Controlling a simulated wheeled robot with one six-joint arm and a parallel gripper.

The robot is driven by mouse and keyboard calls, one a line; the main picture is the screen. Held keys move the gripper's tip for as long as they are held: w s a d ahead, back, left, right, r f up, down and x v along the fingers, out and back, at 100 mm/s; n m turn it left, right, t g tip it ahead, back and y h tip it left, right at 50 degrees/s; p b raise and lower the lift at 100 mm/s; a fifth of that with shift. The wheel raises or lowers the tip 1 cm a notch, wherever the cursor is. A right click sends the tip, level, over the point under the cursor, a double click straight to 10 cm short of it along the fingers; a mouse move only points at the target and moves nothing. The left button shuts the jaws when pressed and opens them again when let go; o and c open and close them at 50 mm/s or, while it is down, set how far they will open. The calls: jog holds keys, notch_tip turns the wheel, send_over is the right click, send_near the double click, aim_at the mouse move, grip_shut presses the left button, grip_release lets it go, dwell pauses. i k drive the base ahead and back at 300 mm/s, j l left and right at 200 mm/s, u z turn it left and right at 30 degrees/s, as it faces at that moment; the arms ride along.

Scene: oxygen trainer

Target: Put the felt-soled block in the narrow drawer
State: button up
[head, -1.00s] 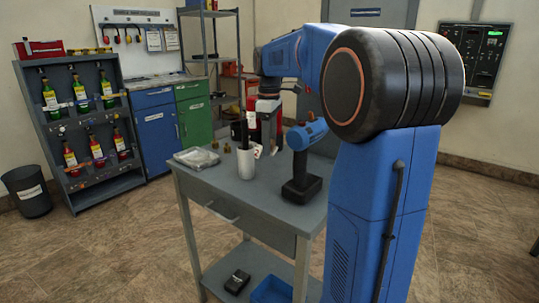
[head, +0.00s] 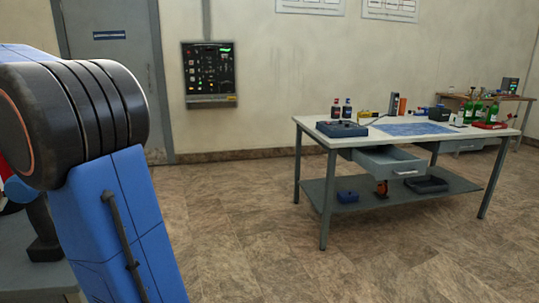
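My gripper is out of view; only part of my blue arm shows at the left of the head view. A white-topped table (head: 310,127) stands right of the middle. Under its top, a grey drawer (head: 393,162) is pulled open; I see no contents in it. A second drawer front (head: 462,146) further right looks shut. I cannot tell which one is the narrow drawer. I cannot make out a felt-soled block in this view, nor whether my gripper holds anything.
The table top holds a dark blue case (head: 342,129), a blue mat (head: 412,129) and several bottles. A lower shelf (head: 355,207) carries bins. A grey workbench (head: 30,270) is close at the lower left. The floor before the table is clear.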

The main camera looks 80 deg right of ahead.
aim_at(376, 161)
jog(key=k+j+u, duration=0.1)
jog(key=k, duration=0.3)
jog(key=k+j+u, duration=0.15)
jog(key=k, duration=0.25)
jog(key=i+l+z, duration=0.15)
jog(key=l+z, duration=0.35)
jog(key=i+l+z, duration=0.15)
jog(key=z, duration=0.35)
jog(key=i+l+z, duration=0.25)
jog(key=z, duration=0.2)
jog(key=i+l+z, duration=0.2)
jog(key=z, duration=0.3)
jog(key=i+z, duration=0.35)
jog(key=z, duration=0.15)
jog(key=i+z, duration=0.3)
jog(key=z, duration=0.2)
jog(key=i+j+z, duration=0.2)
jog(key=z, duration=0.25)
jog(key=i+j+z, duration=0.3)
jog(key=z, duration=0.2)
